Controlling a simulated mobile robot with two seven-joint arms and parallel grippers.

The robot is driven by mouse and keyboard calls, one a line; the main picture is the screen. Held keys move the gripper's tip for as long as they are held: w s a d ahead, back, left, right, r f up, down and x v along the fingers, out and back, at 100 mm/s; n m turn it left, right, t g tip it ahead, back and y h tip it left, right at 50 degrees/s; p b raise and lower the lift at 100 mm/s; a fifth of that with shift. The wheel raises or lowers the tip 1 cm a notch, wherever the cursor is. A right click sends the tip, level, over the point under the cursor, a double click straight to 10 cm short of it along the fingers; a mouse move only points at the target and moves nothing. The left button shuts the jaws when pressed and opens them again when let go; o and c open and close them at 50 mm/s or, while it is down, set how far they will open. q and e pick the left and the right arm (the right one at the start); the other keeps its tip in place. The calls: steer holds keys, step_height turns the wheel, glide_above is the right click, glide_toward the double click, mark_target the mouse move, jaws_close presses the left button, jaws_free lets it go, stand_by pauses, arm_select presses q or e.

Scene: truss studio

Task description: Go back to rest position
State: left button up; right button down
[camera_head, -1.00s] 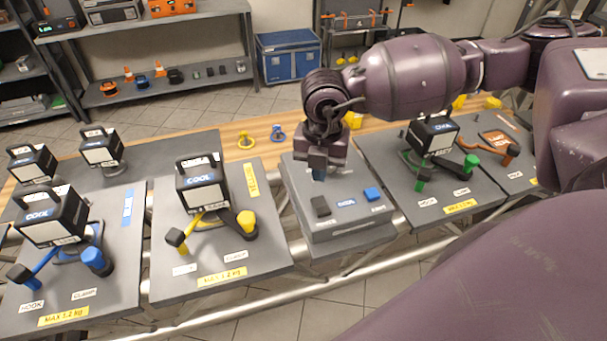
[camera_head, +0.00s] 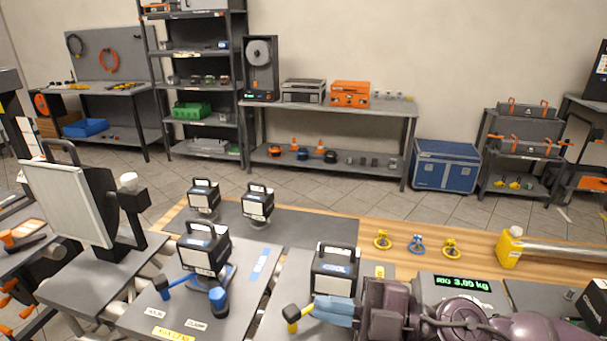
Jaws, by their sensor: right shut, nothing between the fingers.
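My right gripper (camera_head: 333,311) shows at the bottom, its bluish fingers shut and pointing left, with the purple arm running off to the lower right. Nothing shows between the fingers. In the picture it overlaps the lower part of a black lamp (camera_head: 335,269), beside that lamp's yellow and black knob (camera_head: 291,312); I cannot tell whether it touches. A scale display (camera_head: 461,283) with green digits, seemingly 3.00 kg, stands behind the arm, which hides much of the scale. My left gripper is not in view.
A lamp with blue clamp parts (camera_head: 204,248) stands on a grey board to the left, with two lamps behind. A large light panel (camera_head: 72,202) is further left. Shelves and a blue chest (camera_head: 445,166) stand behind.

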steer(key=w+d+r+m+t+h, duration=0.2)
steer(key=w+d+m+t+h, duration=0.45)
steer(key=m+t, duration=0.75)
steer(key=s+d+f+m+g+h, duration=0.2)
steer(key=d+f+m+h, duration=0.1)
steer(key=d+f+h, duration=0.1)
steer(key=s+d+f+m+g+h, duration=0.2)
steer(key=d+f+m+h, duration=0.2)
steer(key=d+f+h, duration=0.1)
steer(key=s+d+f+m+g+h, duration=0.1)
steer(key=s+d+f+m+h, duration=0.1)
steer(key=d+f+m+h, duration=0.2)
steer(key=shift+s+d+f+g+h, duration=0.1)
steer(key=shift+d+f+g+h, duration=0.1)
steer(key=shift+d+f, duration=0.25)
steer(key=shift+s+d+f+g+h, duration=0.15)
steer(key=shift+d+f, duration=0.15)
steer(key=shift+f, duration=0.3)
steer(key=shift+s+d+f+g+h, duration=0.1)
steer(key=shift+d+f+h, duration=0.1)
steer(key=shift+d+f, duration=0.25)
steer(key=s+d+f+g, duration=0.2)
steer(key=s+f+g, duration=0.6)
steer(key=s, duration=0.6)
steer(key=w+f+t+y, duration=0.1)
steer(key=w+f+t, duration=0.7)
steer(key=f, duration=0.2)
steer(key=shift+f+y, duration=0.3)
steer(key=shift+t, duration=0.25)
